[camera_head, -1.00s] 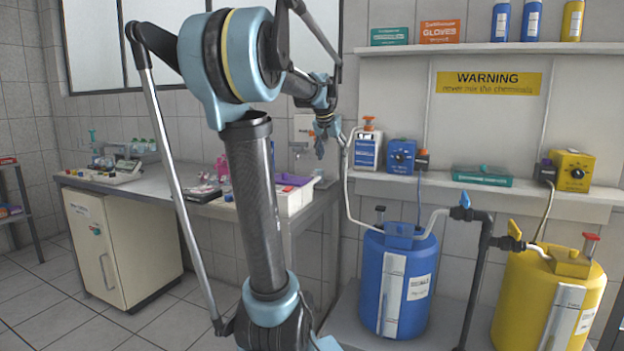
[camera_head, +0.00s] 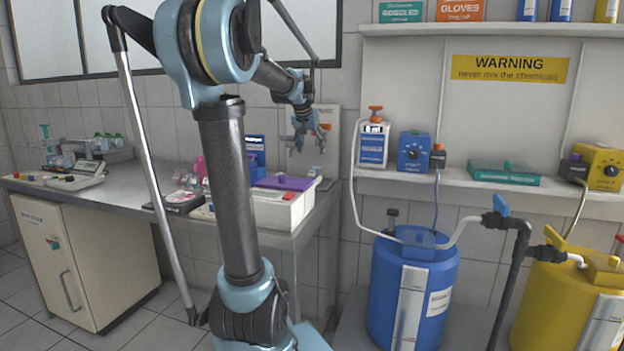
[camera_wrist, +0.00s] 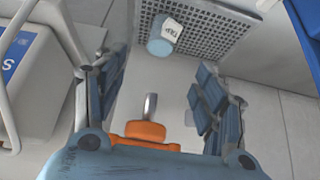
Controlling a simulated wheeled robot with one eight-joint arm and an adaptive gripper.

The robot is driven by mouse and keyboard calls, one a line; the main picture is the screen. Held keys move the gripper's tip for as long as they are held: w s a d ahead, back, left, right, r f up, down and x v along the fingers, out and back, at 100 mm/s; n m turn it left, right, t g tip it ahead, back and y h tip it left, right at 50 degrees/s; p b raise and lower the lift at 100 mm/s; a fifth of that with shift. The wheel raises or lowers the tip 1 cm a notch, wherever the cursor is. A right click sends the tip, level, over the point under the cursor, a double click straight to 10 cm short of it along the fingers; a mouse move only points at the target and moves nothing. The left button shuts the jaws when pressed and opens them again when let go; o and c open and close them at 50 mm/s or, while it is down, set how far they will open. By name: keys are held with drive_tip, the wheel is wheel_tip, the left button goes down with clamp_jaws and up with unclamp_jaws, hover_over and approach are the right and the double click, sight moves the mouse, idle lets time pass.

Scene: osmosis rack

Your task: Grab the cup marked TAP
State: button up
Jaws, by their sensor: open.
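A small cup (camera_wrist: 164,38) with a white and pale blue body shows near the top of the wrist view. The dark letters on it look like TAP. It stands on or against a grey perforated grid (camera_wrist: 222,38). My gripper (camera_wrist: 160,85) is open in the wrist view, with one blue finger at each side and nothing between them touching the cup. The cup lies beyond the fingertips. In the head view my gripper (camera_head: 304,138) is raised in front of the wall panel, and I cannot make out the cup there.
An orange fitting with a metal spout (camera_wrist: 148,130) sits low between my fingers in the wrist view. A white container with a blue label (camera_head: 373,145) stands right of my gripper on the shelf. A white box with a purple lid (camera_head: 283,208) is on the bench below.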

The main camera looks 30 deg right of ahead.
sight(315, 170)
drive_tip(key=shift+a+x, duration=0.2)
drive_tip(key=shift+x, duration=6.7)
drive_tip(key=shift+f, duration=0.1)
drive_tip(key=shift+c, duration=0.5)
drive_tip(key=shift+w, duration=0.1)
drive_tip(key=c, duration=1)
